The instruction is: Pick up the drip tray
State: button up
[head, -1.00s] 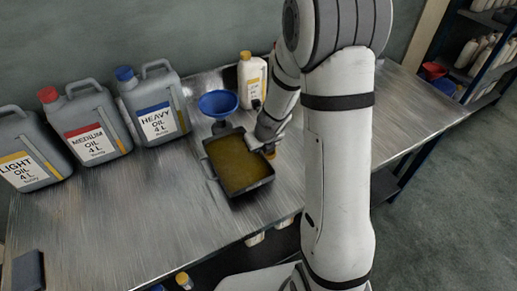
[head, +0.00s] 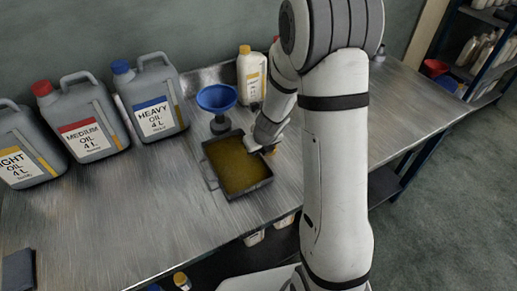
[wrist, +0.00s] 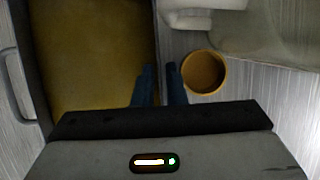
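The drip tray (head: 252,189) is a dark rectangular tray with brownish-yellow oil in it, on the metal bench. Its oil surface and right wall also show in the wrist view (wrist: 157,40), with a handle on its left side. My gripper (wrist: 160,78) is at the right wall of the tray. In the head view my wrist hides the fingertips. The tray looks level; whether it touches the bench is hard to tell.
A blue funnel (head: 216,97) stands just behind the tray, with a white bottle (head: 250,77) beside it. Grey oil cans, including the heavy oil can (head: 153,103), line the back left. A round brown-topped object (wrist: 204,71) is close right of my fingers.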

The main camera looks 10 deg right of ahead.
jog(key=shift+r, duration=0.1)
jog(key=shift+r+p, duration=0.3)
jog(key=shift+p, duration=0.05)
jog(key=s+r+n+p, duration=0.3)
jog(key=s+r+n, duration=0.5)
jog(key=r+n, duration=0.4)
jog(key=s+r+n+p, duration=0.4)
jog(key=s+r+n, duration=0.5)
jog(key=r+n, duration=0.3)
jog(key=shift+a+r+g, duration=0.25)
jog(key=shift+r+g, duration=0.05)
jog(key=shift+r, duration=0.45)
jog(key=shift+o, duration=0.2)
jog(key=s+d+r+n+h, duration=0.1)
jog(key=s+d+r+n, duration=0.1)
jog(key=s+n, duration=0.4)
jog(key=shift+r+n, duration=0.35)
jog(key=shift+n, duration=0.75)
jog(key=shift+s+d+n, duration=0.25)
jog(key=shift+d+n, duration=0.05)
jog(key=shift+d, duration=0.05)
